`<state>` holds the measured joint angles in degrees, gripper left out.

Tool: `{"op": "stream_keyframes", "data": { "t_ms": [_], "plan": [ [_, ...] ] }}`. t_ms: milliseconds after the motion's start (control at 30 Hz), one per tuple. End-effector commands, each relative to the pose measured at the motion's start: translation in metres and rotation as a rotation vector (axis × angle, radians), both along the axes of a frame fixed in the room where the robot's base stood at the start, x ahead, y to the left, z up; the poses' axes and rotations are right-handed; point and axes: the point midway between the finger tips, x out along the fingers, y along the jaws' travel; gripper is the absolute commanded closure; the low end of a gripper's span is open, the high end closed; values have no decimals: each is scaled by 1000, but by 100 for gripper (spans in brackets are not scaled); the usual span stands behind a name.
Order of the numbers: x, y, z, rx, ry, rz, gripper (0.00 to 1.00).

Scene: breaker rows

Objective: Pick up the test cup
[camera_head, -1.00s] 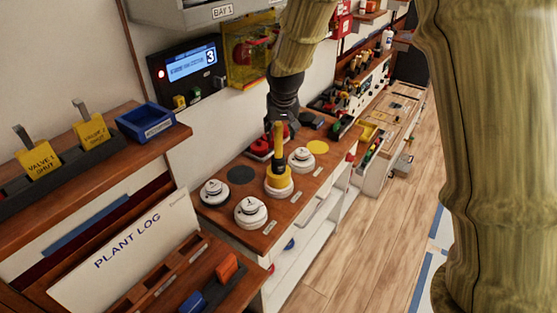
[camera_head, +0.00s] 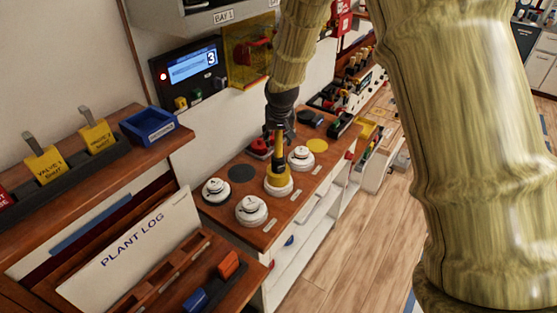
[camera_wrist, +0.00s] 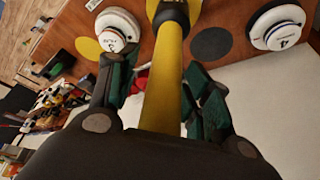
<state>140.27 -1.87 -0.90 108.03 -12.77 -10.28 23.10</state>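The test cup (camera_head: 278,178) is yellow with an upright yellow handle. It sits over one of the white round detector heads on the wooden bench top. My gripper (camera_head: 280,130) is above it, pointing down, with the top of the handle between its fingers. In the wrist view, the yellow handle (camera_wrist: 163,95) runs between the two dark green fingers of my gripper (camera_wrist: 158,90). A gap shows on the left of the handle, so the gripper looks open; contact on the right side is unclear. The handle's upper end is hidden by my gripper.
White detector heads (camera_head: 251,210) (camera_head: 216,191) (camera_head: 301,158) stand close around the cup. The bench top has a dark disc (camera_head: 241,173) and a yellow disc (camera_head: 317,145). A red object (camera_head: 259,147) lies behind the cup. The wall panel (camera_head: 188,70) rises behind the bench.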

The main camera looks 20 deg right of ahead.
Motion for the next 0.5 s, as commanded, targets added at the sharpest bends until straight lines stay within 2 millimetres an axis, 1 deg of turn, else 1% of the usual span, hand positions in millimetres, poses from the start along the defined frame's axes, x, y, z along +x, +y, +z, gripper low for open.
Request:
{"op": "stream_keyframes", "data": {
  "t_ms": [33,167,200,267,500],
  "plan": [
    [0,0,0,0,0,0,58],
    [0,0,0,0,0,0,82],
    [0,0,0,0,0,0,89],
    [0,0,0,0,0,0,100],
    [0,0,1,0,0,0,100]
  ]
}}
